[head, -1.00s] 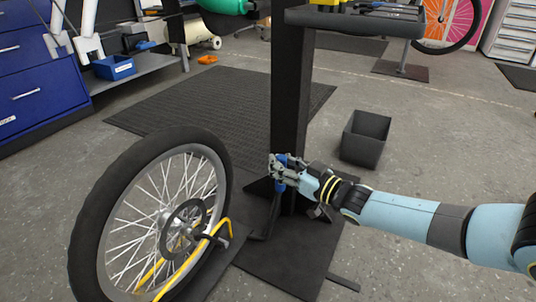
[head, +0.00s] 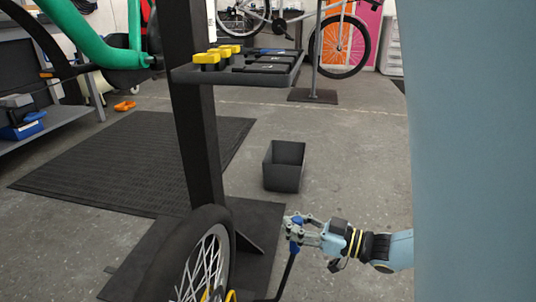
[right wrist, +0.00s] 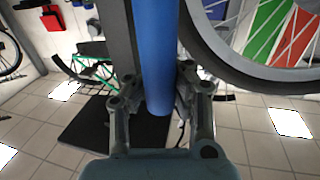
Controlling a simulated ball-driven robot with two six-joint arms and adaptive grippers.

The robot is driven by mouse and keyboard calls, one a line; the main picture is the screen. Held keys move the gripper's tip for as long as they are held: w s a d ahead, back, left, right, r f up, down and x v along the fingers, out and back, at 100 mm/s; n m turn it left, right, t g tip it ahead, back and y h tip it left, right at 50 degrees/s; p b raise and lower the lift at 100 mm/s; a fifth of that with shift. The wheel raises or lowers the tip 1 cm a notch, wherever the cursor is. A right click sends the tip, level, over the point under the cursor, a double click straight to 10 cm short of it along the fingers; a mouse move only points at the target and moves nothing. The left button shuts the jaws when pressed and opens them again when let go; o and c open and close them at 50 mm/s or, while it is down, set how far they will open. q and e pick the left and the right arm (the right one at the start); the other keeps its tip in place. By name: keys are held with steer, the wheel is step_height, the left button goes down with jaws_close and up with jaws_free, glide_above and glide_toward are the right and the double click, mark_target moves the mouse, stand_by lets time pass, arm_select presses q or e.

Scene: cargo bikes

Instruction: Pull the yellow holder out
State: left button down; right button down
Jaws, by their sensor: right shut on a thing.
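A yellow piece (head: 231,295), likely the holder, shows only a little at the bottom of the head view, beside the spoked wheel (head: 205,262). Most of it is cut off by the frame edge. A dark bar (head: 288,272) with a blue grip (head: 294,246) leans up from the bottom edge. I cannot see where the bar joins at its lower end. My right gripper (head: 292,226) is shut on the blue grip. In the right wrist view the blue grip (right wrist: 154,55) stands between the fingers (right wrist: 153,95). My left gripper is not in view.
A black post (head: 197,130) carries a tray (head: 240,77) with yellow-handled tools (head: 207,60). An open dark bin (head: 284,170) stands on the floor behind the gripper. A dark mat (head: 120,160) lies left. My pale blue arm blocks the right side.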

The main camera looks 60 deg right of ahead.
steer(key=shift+s+d+f, duration=0.1)
steer(key=shift+s+d, duration=0.1)
steer(key=shift+s, duration=1.1)
steer(key=c, duration=1.4)
jaws_free()
steer(key=shift+c, duration=0.2)
steer(key=o, duration=0.4)
steer(key=shift+w+d, duration=0.1)
steer(key=shift+w, duration=0.05)
steer(key=s, duration=0.4)
steer(key=s+d, duration=0.1)
steer(key=s, duration=0.3)
steer(key=s+d, duration=0.1)
steer(key=s, duration=0.3)
